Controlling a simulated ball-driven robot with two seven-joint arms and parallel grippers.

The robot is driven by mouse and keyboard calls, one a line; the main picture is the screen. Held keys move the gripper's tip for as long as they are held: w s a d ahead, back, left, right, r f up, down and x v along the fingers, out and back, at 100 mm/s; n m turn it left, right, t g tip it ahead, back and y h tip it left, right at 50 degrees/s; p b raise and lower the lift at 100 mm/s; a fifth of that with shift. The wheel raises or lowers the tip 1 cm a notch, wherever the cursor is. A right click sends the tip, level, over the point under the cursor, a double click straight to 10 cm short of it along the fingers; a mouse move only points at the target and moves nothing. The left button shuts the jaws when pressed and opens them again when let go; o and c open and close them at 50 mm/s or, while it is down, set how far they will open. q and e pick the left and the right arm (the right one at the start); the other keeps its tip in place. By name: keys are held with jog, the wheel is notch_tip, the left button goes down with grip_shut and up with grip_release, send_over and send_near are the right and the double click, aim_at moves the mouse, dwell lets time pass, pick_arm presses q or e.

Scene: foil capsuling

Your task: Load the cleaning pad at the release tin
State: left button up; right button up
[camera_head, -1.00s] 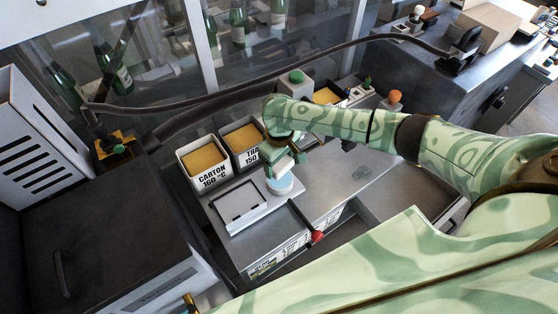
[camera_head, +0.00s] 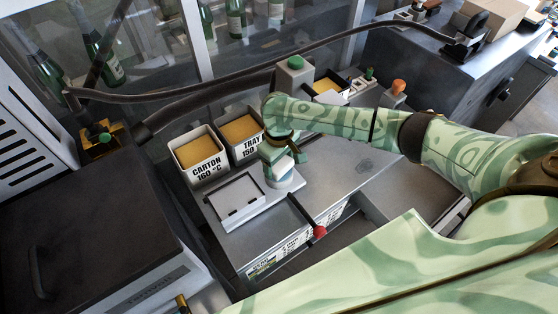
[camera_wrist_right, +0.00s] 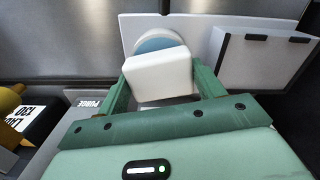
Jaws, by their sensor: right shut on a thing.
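The cleaning pad is a white block (camera_head: 283,166), also large in the right wrist view (camera_wrist_right: 158,78). My right gripper (camera_head: 280,150) is shut on it; in the wrist view green fingers flank the pad on both sides (camera_wrist_right: 158,85). The release tin (camera_head: 287,183) is a round white tin on the bench just below the pad. In the wrist view the tin's blue inside (camera_wrist_right: 160,44) shows right behind the pad, which hides part of it. Whether pad and tin touch, I cannot tell. My left gripper is not in view.
A white tray-like box (camera_head: 236,200) lies left of the tin. Behind stand the carton bin (camera_head: 207,178) and another labelled bin (camera_head: 250,153) with tan contents. A red knob (camera_head: 320,231) sticks out at the bench front. A dark cabinet (camera_head: 90,240) stands left.

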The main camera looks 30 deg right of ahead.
aim_at(279, 163)
jog(key=shift+f, duration=0.5)
dwell(0.6)
jog(key=shift+s+f+p, duration=0.1)
jog(key=shift+s+p, duration=0.05)
jog(key=shift+p, duration=0.25)
dwell(1.9)
notch_tip(279, 163, up, 2)
jog(key=p, duration=0.2)
jog(key=shift+p, duration=0.4)
notch_tip(279, 163, up, 5)
jog(key=p, duration=0.6)
jog(key=shift+p, duration=0.4)
